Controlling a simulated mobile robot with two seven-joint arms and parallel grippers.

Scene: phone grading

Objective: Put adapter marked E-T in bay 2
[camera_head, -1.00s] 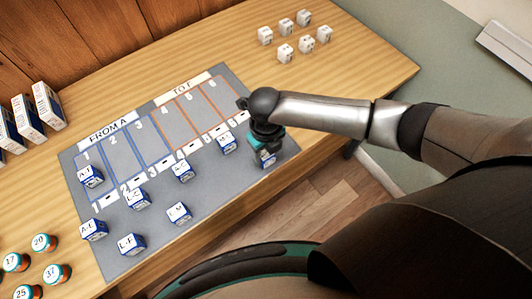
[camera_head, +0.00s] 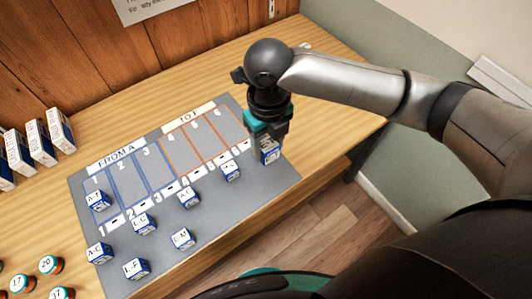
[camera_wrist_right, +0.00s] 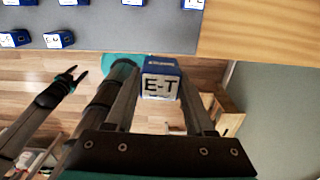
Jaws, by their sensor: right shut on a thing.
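The adapter marked E-T, a blue and white block (camera_head: 269,157), hangs in my right gripper (camera_head: 268,141) over the right edge of the mat. Its E-T label shows plainly in the right wrist view (camera_wrist_right: 160,85), between the two fingers. Bay 2 (camera_head: 127,176), a blue-outlined strip under the FROM A heading, is empty, to the left of the gripper. Bay 1 beside it has the A-T adapter (camera_head: 98,199) at its near end. My left gripper (camera_wrist_right: 80,76) shows small in the right wrist view, with fingers apart and empty.
The grey mat (camera_head: 215,225) holds several other adapters in front of the bays, including L-C (camera_head: 144,224) and L-F (camera_head: 136,268). White boxes (camera_head: 41,143) and round numbered jars (camera_head: 50,264) stand at the left. Bays 3 to 6 look empty.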

